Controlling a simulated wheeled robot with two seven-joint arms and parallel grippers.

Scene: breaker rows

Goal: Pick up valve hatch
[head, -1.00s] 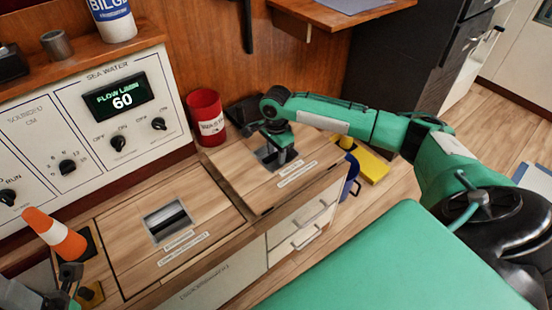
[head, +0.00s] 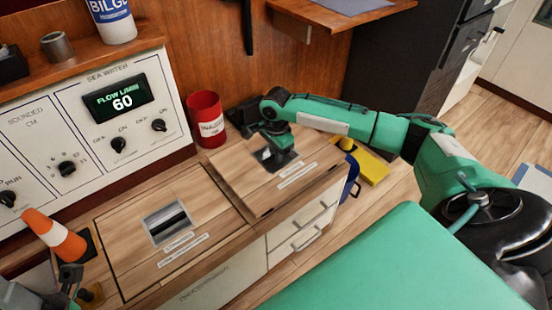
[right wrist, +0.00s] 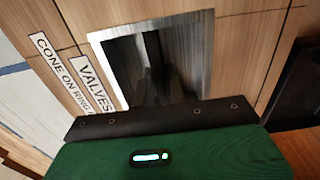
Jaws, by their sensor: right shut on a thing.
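The valve hatch (head: 236,180) is a wooden panel with a square metal recess and a label strip, at the middle of the counter in the head view. In the right wrist view the hatch (right wrist: 235,40) shows its "VALVES" label. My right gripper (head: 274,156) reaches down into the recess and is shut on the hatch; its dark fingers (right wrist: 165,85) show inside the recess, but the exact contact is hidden. The hatch appears slightly raised from the counter. My left gripper (head: 78,282) is partly visible at the lower left, and its opening is unclear.
A second wooden hatch (head: 205,210) with a metal recess lies to the left. A red can (head: 206,120) stands behind the valve hatch. The control panel (head: 85,120) rises behind. White drawers (head: 300,240) are below.

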